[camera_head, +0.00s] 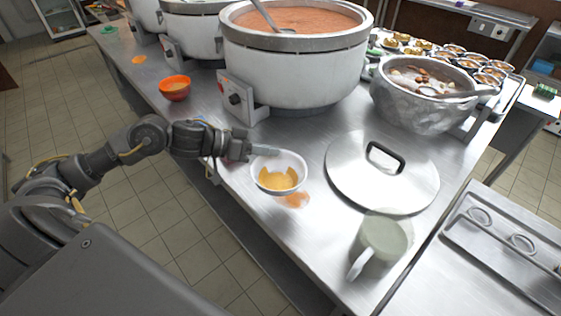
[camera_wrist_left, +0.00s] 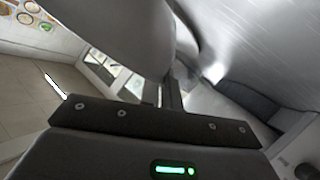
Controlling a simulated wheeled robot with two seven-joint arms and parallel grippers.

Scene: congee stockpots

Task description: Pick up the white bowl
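The white bowl (camera_head: 292,160) holds yellow-orange food and is near the left edge of the steel counter, in front of the big stockpot. My left gripper (camera_head: 252,150) is at the bowl's left rim, with its fingers close together on the rim. In the left wrist view the bowl's pale wall (camera_wrist_left: 125,30) fills the upper middle, right at the fingers (camera_wrist_left: 168,90). The bowl looks slightly tilted; whether it rests on the counter or is just above it is hard to tell. My right gripper is not in view.
A large stockpot (camera_head: 295,70) stands behind the bowl, and an orange bowl (camera_head: 175,88) is farther left. A steel lid (camera_head: 350,185) lies to the right, with a greenish mug (camera_head: 385,238) in front of it. A smaller metal pot (camera_head: 410,105) stands behind the lid.

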